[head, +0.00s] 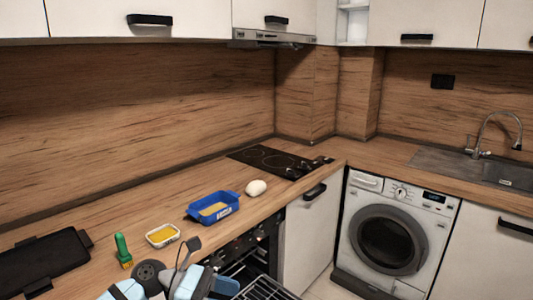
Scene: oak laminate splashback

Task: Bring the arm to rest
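Part of an arm of mine, light blue, grey and black, shows at the bottom edge in the head view, in front of the counter and beside the open oven. I take it for my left arm with its gripper (207,265). Dark finger-like parts stick up and to the right, but the fingertips are not clear enough to tell open from shut. I see no object held in it. My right gripper is not in view.
On the wooden counter (110,212) stand a black tray (42,264), a green-handled brush (123,250), a small yellow-filled dish (163,235), a blue baking dish (213,207) and a whitish roundish item (256,188). The oven below is open, its rack (262,289) showing. A hob (275,161) lies behind.

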